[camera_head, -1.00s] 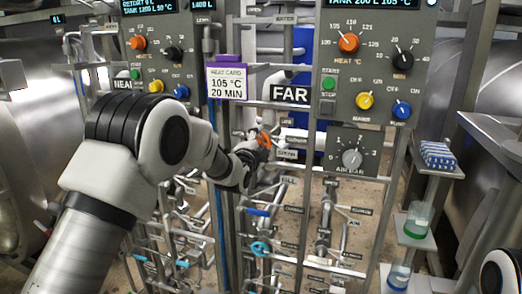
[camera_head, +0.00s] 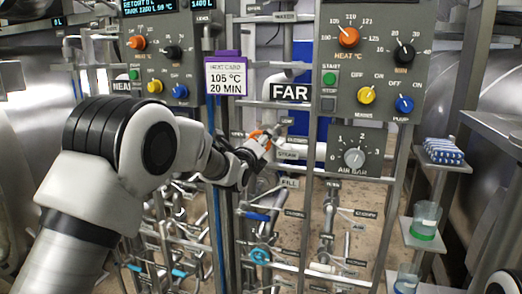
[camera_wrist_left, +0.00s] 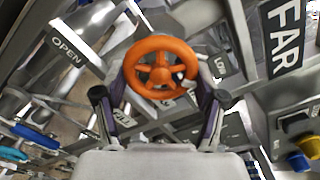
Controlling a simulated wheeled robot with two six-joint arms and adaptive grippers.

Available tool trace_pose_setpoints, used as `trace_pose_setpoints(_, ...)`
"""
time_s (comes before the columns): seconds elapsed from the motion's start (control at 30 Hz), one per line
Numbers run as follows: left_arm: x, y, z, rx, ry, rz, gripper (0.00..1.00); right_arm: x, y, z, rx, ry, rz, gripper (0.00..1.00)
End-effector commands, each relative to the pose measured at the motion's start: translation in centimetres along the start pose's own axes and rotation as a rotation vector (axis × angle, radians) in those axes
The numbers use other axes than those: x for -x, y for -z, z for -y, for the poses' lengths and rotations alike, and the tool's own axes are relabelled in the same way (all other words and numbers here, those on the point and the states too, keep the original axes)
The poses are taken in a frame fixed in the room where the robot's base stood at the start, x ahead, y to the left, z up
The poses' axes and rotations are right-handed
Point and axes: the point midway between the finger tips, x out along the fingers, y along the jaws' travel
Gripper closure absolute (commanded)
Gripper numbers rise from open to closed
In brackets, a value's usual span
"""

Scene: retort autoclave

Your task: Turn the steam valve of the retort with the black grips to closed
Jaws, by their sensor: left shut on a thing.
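An orange spoked handwheel (camera_head: 262,136) is on the pipework below the FAR sign, beside a small STEAM label (camera_head: 288,154). It shows large in the left wrist view (camera_wrist_left: 162,46), with an OPEN label (camera_wrist_left: 67,48) to its left. My left gripper (camera_head: 257,147) is at the wheel, its two fingers (camera_wrist_left: 161,88) on either side of the rim and shut on it. Finger contact is partly hidden in the head view. My right gripper is not in view. I cannot make out black grips on either retort.
The FAR control panel (camera_head: 368,60) and air bar dial panel (camera_head: 352,150) are right of my left arm. The heat card (camera_head: 226,76) hangs above the gripper. Blue (camera_head: 258,216) and cyan (camera_head: 260,256) valve handles lie below. A shelf (camera_head: 445,162) holds blue-and-white items.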

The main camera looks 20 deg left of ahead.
Motion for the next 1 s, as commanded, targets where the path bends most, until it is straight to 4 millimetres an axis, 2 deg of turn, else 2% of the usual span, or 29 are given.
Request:
trace_pose_setpoints(0.1, 0.0, 0.1, -0.3, -0.11, 0.001, 0.001, 0.65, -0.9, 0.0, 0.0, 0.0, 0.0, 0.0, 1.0)
trace_pose_setpoints(0.6, 0.0, 0.0, -0.6, -0.541, 0.0, 0.0, 0.65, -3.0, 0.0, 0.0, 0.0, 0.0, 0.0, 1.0)
trace_pose_setpoints(1.0, 0.0, -0.1, -0.6, -0.696, -0.001, -0.001, 0.65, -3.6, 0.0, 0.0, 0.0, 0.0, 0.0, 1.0)
